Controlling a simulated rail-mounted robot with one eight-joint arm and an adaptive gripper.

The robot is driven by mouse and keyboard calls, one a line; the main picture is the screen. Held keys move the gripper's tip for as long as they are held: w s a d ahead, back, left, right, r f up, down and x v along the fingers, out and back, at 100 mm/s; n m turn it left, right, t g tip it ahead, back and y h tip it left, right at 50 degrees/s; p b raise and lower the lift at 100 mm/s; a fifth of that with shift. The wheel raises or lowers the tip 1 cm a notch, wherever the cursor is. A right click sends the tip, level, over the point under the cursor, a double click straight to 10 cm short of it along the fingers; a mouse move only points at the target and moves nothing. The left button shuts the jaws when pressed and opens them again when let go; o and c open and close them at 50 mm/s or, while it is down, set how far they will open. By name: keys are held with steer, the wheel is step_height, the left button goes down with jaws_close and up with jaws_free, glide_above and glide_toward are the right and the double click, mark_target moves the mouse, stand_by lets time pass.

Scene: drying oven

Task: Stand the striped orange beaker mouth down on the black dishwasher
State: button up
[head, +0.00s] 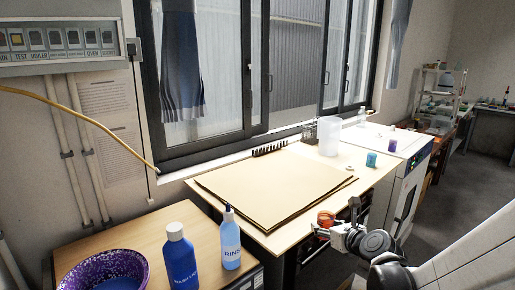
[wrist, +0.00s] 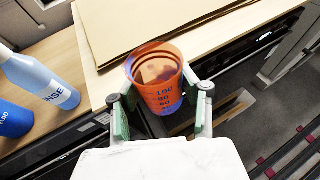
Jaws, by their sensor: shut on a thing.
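The orange beaker (wrist: 158,92) has dark scale numbers and blue-violet patches. Its open mouth faces up toward the wrist camera, so it is mouth up and slightly tilted. My gripper (wrist: 162,114) is shut on its sides, one green-padded finger on each side. In the head view the beaker (head: 325,218) is held by my gripper (head: 335,231) at the front edge of the light table. A black-fronted unit (head: 249,281) under the wooden top at the lower left may be the dishwasher; I cannot tell for certain. Most of its front is out of frame.
A blue bottle (head: 180,258), a rinse bottle (head: 230,240) and a purple speckled bowl (head: 104,272) stand on the wooden top (head: 160,222). Flat brown board (head: 275,185) covers much of the light table. A teal beaker (head: 371,159) and white oven (head: 405,185) are at right.

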steer(key=w+a+r+p, duration=0.1)
steer(key=w+r+p, duration=0.2)
steer(key=r+p, duration=0.4)
step_height(320, 180, up, 5)
steer(key=shift+w+r+p, duration=0.1)
steer(key=shift+w+p, duration=0.15)
steer(key=shift+p, duration=0.1)
steer(key=shift+a, duration=0.1)
step_height(320, 180, up, 10)
steer(key=p, duration=0.6)
glide_above(322, 214)
steer(key=w+a, duration=0.1)
steer(key=w, duration=0.3)
steer(key=shift+w+a, duration=0.2)
steer(key=s+f+b, duration=0.2)
steer(key=f+b, duration=0.1)
steer(key=f, duration=0.3)
steer(key=s+d+f+b, duration=0.1)
steer(key=s+f+b, duration=0.1)
steer(key=f, duration=0.3)
steer(key=s+d+f+b, duration=0.1)
steer(key=f+b, duration=0.3)
steer(key=f, duration=0.2)
steer(key=shift+s+f+b, duration=0.35)
steer(key=shift+s, duration=0.05)
steer(key=shift+s+f, duration=0.3)
steer(key=shift+f, duration=0.15)
